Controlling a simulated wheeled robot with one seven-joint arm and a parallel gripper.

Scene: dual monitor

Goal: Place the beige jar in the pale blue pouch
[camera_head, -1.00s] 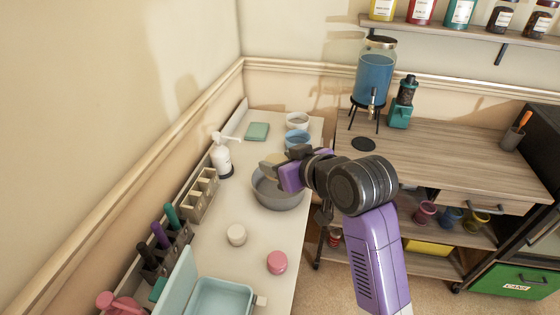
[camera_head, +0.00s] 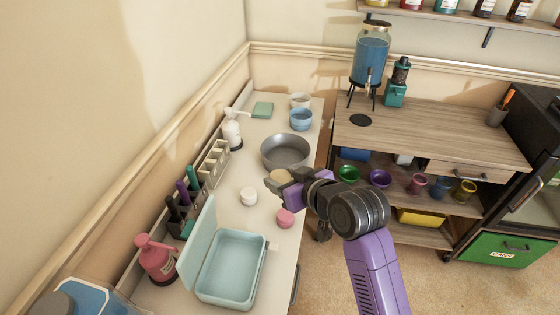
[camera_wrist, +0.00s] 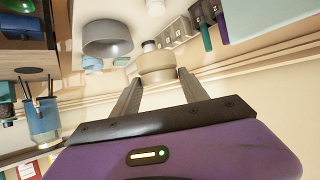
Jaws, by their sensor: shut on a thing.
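The beige jar (camera_head: 279,175) is held in my gripper (camera_head: 284,183), above the counter just in front of the grey pan. The wrist view also shows the beige jar (camera_wrist: 156,66) between the two fingertips of my gripper (camera_wrist: 160,77). My gripper is shut on it. The pale blue pouch (camera_head: 231,295) looks like an open, box-like case with its lid raised on the left. It sits on the near part of the counter, nearer and to the left of my gripper. Its visible inside looks empty.
A white jar (camera_head: 249,196) and a pink jar (camera_head: 285,218) stand between my gripper and the pouch. The grey pan (camera_head: 286,152) is behind. A pink pump bottle (camera_head: 157,260) and a marker holder (camera_head: 187,207) line the left side.

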